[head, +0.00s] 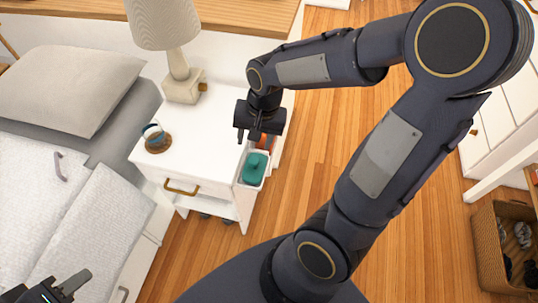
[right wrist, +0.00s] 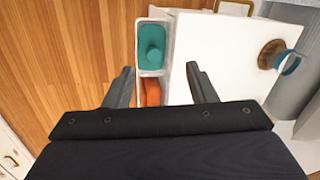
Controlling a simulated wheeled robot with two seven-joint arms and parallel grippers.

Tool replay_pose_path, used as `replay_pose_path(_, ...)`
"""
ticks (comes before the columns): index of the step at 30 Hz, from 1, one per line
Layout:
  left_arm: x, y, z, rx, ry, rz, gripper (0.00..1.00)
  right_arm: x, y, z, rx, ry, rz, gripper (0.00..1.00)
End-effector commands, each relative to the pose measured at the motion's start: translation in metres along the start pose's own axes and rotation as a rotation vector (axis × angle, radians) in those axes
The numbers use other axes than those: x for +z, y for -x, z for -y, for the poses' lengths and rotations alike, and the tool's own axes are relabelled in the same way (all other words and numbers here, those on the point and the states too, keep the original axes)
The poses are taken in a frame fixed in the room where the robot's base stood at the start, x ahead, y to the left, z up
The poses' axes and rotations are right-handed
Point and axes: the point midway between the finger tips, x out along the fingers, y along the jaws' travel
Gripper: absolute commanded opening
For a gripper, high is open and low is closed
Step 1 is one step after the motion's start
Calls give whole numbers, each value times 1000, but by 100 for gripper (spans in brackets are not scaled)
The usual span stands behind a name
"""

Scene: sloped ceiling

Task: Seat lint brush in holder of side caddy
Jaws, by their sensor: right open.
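The side caddy (head: 253,181) is a white box on the right side of the white nightstand. It also shows in the right wrist view (right wrist: 139,45), with two compartments. A teal piece with a round knob (right wrist: 152,50) sits in one compartment; it also shows in the head view (head: 254,168). It may be the lint brush, but I cannot tell for sure. An orange item (right wrist: 151,92) is in the other compartment, partly hidden. My right gripper (head: 248,138) is open and empty above the caddy, its fingers (right wrist: 160,80) spread around the orange compartment's view. My left gripper (head: 62,287) is at the lower left, partly cut off.
The nightstand (head: 205,130) carries a lamp (head: 180,70) and a round brown stand with a blue ring (head: 156,140). A bed (head: 60,190) lies to the left. Wooden floor (head: 320,150) is clear to the right. A wicker basket (head: 503,235) with shoes stands far right.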

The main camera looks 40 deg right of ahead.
Motion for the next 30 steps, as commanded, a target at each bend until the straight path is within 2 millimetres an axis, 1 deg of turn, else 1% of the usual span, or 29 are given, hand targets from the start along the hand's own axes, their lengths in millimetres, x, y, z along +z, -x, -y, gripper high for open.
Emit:
replay_pose_path(1,0,0,0,0,0,0,36,12,21,-7,-67,49,-18,51)
replay_pose_path(3,0,0,0,0,0,0,36,31,42,-14,-141,139,-43,51)
replay_pose_path(6,0,0,0,0,0,0,36,59,65,-25,-229,270,-100,51)
replay_pose_path(9,0,0,0,0,0,0,36,83,79,-34,-288,389,-167,51)
replay_pose_path(12,0,0,0,0,0,0,36,101,85,-40,-320,481,-223,51)
replay_pose_path(15,0,0,0,0,0,0,36,111,87,-42,-334,539,-260,51)
replay_pose_path(18,0,0,0,0,0,0,36,115,88,-43,-338,565,-277,51)
replay_pose_path(26,0,0,0,0,0,0,36,115,88,-43,-338,568,-277,51)
replay_pose_path(29,-3,6,-3,0,0,0,36,115,96,-42,-338,568,-277,51)
replay_pose_path(30,-6,12,-6,0,0,0,36,115,102,-41,-338,567,-277,51)
